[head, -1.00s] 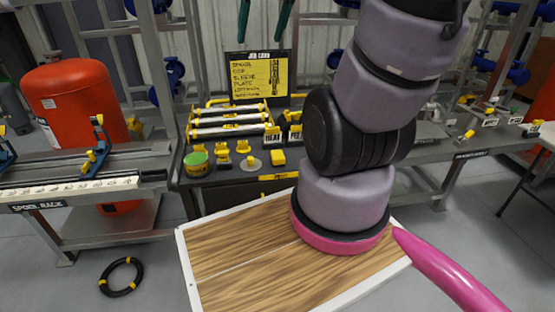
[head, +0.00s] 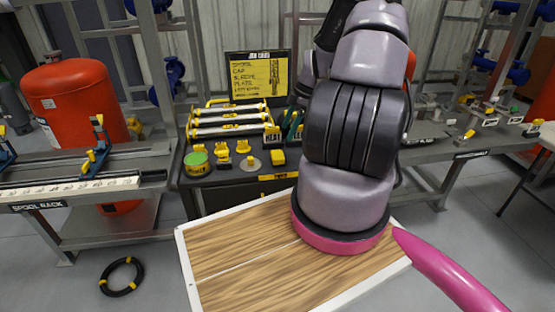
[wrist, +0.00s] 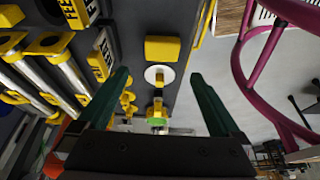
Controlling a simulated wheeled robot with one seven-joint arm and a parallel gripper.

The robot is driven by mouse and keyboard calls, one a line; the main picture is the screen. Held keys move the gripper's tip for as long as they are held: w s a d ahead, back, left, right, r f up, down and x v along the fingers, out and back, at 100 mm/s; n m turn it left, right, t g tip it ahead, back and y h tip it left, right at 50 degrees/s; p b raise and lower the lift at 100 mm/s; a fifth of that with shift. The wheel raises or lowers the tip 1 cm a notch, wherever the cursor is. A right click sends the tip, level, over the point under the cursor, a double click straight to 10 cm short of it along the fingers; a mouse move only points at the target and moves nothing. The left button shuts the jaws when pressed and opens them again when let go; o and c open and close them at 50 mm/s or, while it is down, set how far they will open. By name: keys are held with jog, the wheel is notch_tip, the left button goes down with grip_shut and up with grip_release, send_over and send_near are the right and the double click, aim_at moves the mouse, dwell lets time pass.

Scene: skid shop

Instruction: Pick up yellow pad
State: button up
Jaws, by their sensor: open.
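The yellow pad (head: 278,158) is a small block lying on the dark bench top, right of a grey disc. In the wrist view, the yellow pad (wrist: 162,49) shows ahead of the fingertips, roughly centred between them. My gripper (wrist: 160,76) is open and empty, its two green fingers apart. In the head view, the green fingers of my gripper (head: 292,122) show partly beside the black HEAT block, behind the pad. My arm hides the rest of the gripper.
A grey disc with a yellow knob (head: 251,163) lies beside the pad. A yellow job card (head: 259,76) stands behind.

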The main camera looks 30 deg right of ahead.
aim_at(277, 154)
jog(key=x, duration=0.6)
jog(key=shift+f, duration=0.25)
jog(key=shift+x, duration=2.7)
jog(key=shift+s+a+r, duration=0.1)
jog(key=shift+s, duration=0.1)
jog(key=c, duration=1.3)
notch_tip(277, 154, up, 10)
